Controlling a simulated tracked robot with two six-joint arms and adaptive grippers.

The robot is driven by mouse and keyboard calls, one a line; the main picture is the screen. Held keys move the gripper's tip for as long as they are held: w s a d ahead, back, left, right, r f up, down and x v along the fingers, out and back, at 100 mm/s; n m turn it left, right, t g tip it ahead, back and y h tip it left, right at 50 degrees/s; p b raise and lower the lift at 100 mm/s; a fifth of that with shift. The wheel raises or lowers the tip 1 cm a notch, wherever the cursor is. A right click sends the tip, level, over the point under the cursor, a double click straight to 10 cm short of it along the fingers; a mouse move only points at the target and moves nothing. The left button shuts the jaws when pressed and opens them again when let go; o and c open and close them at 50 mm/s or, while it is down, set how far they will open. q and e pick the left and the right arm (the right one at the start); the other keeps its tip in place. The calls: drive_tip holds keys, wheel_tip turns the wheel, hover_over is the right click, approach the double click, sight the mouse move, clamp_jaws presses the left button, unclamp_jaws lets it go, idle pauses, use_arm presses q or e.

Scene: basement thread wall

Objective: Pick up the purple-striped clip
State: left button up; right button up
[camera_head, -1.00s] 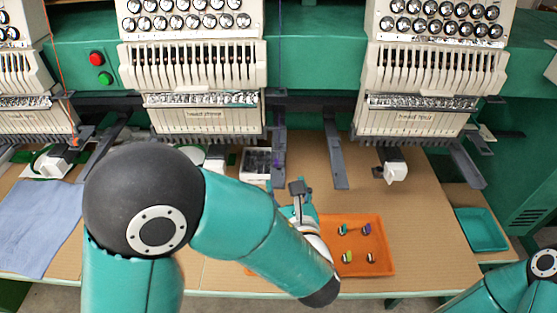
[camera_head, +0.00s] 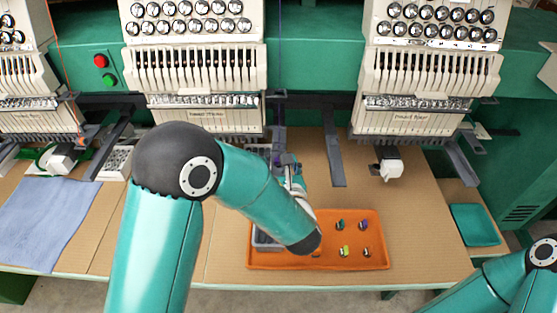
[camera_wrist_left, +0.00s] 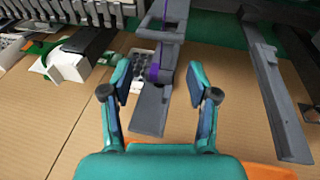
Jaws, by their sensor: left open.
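The purple-striped clip (camera_head: 364,225) appears to be the small purple-topped piece at the back right of the orange tray (camera_head: 375,262). Several other small clips with teal, yellow-green and orange colours stand in the same tray. My left gripper (camera_head: 286,162) is behind and left of the tray, near a grey machine arm. In the left wrist view it is open (camera_wrist_left: 158,85), with nothing between its fingers. The clip is not visible there; only the tray's orange edge (camera_wrist_left: 270,172) shows at the bottom. My right gripper is out of view.
Grey machine arms (camera_head: 335,150) reach out over the table, one (camera_wrist_left: 150,105) just beyond my left fingers. A white compartment box (camera_wrist_left: 143,62) lies behind it. A grey bin (camera_head: 264,238) sits at the tray's left.

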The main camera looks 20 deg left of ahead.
use_arm(q)
drive_tip(key=c, duration=0.8)
drive_tip(key=shift+c, duration=0.5)
drive_tip(key=shift+r, duration=0.15)
drive_tip(key=shift+r+b, duration=0.3)
drive_tip(key=shift+r, duration=0.1)
drive_tip(key=shift+s+d+r, duration=0.15)
drive_tip(key=shift+r, duration=0.05)
drive_tip(key=f+b+v, duration=0.3)
drive_tip(key=b+v, duration=0.1)
drive_tip(key=v, duration=1.3)
drive_tip(key=shift+s+d, duration=0.2)
drive_tip(key=shift+s, duration=0.3)
